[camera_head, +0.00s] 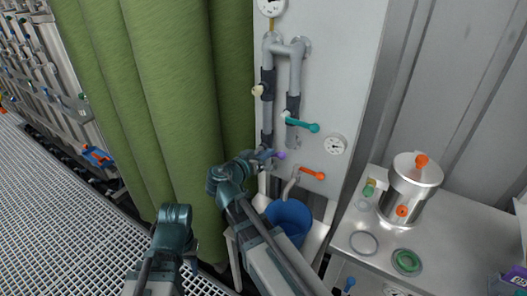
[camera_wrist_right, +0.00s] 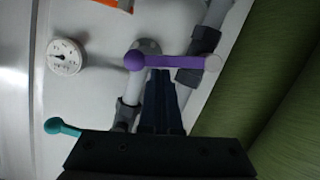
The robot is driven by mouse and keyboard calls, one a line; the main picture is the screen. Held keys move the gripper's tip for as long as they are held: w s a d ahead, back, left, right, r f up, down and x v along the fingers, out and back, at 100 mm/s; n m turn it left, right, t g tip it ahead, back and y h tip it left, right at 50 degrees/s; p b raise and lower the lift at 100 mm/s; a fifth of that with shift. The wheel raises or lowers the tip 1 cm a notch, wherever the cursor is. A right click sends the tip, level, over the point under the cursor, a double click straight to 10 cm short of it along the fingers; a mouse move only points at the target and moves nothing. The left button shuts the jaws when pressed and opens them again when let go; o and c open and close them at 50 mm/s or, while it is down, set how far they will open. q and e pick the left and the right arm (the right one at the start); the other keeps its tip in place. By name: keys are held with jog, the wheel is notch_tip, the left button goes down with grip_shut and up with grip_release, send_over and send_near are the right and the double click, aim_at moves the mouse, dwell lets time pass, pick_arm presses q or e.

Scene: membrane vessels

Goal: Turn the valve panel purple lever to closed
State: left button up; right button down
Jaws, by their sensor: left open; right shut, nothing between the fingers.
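The purple lever (camera_wrist_right: 170,61) lies crosswise in the right wrist view, with its round knob at the left and a pale hub at the right. In the head view its purple knob (camera_head: 279,155) shows just beyond my right gripper (camera_head: 262,156), which partly hides the lever. My right gripper (camera_wrist_right: 162,74) is shut and empty, its fingertips at the lever's middle. I cannot tell whether they touch it. The valve panel (camera_head: 340,80) is pale with grey pipes. My left gripper (camera_head: 190,246) is open and empty, low and away from the panel.
A teal lever (camera_head: 302,125) is above the purple one and an orange lever (camera_head: 312,173) below. A cream-coloured knob (camera_head: 258,90) and a gauge (camera_head: 335,145) are also there. A blue bucket (camera_head: 290,214) stands below. A green curtain (camera_head: 165,90) hangs left; a bench (camera_head: 450,240) with a steel vessel (camera_head: 413,180) stands right.

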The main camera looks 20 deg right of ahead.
pick_arm(q)
jog(key=shift+s+d+f+b, duration=0.15)
jog(key=shift+f+b, duration=0.4)
jog(key=shift+f, duration=0.15)
pick_arm(e)
jog(key=shift+s+d+f, duration=0.15)
jog(key=shift+s+f, duration=0.05)
jog(key=shift+f, duration=0.2)
jog(key=shift+s+d+f, duration=0.15)
jog(key=shift+f, duration=0.2)
pick_arm(q)
jog(key=shift+f, duration=0.1)
pick_arm(e)
jog(key=shift+f, duration=0.1)
